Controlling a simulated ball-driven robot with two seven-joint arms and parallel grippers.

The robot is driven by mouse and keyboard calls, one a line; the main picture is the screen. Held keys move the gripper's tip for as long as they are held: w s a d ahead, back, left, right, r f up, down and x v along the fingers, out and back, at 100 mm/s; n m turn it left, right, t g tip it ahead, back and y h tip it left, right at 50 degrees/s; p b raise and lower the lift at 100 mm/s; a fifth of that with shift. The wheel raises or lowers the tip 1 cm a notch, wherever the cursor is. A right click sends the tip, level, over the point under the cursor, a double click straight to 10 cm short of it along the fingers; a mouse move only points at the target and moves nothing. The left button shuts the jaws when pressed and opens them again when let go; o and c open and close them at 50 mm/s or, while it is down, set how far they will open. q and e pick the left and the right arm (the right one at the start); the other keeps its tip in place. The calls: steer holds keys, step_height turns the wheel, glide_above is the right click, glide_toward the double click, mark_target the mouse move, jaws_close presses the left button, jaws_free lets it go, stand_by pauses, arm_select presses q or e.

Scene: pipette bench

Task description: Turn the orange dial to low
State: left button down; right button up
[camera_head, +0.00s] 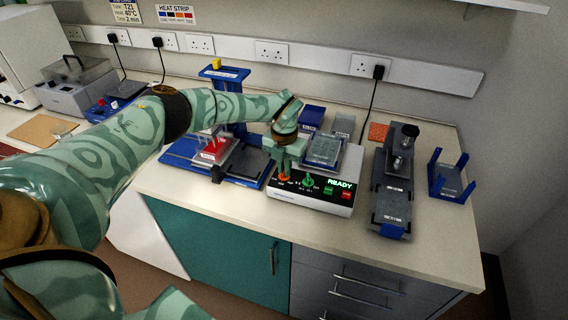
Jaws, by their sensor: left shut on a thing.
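The orange dial (284,178) is on the front left of the white-and-black device (312,198), whose display reads READY in green. My left arm reaches in from the left, and my left gripper (286,168) points down at the dial, shut on it. The fingers hide most of the dial, so its pointer and setting cannot be read. A green dial (308,181) is just right of the fingers, apart from them. My right gripper is not in view.
Red and green buttons sit on the device's right front. A clear-lidded block (325,150) is on its top. A blue stand with a red rack (215,150) is left of it; a dark grey instrument (392,190) and blue holder (450,180) are right. The front counter strip is clear.

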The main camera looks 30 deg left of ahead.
arm_select(q)
steer(key=m, duration=0.4)
steer(key=shift+r+m+p, duration=0.15)
steer(key=shift+m+p, duration=0.15)
steer(key=shift+p, duration=0.05)
steer(key=m, duration=0.5)
steer(key=shift+w+m, duration=0.1)
steer(key=shift+m, duration=0.3)
steer(key=c, duration=1.5)
jaws_free()
steer(key=shift+c, duration=0.2)
step_height(320, 180, up, 16)
steer(key=p, duration=0.2)
steer(key=shift+r, duration=0.15)
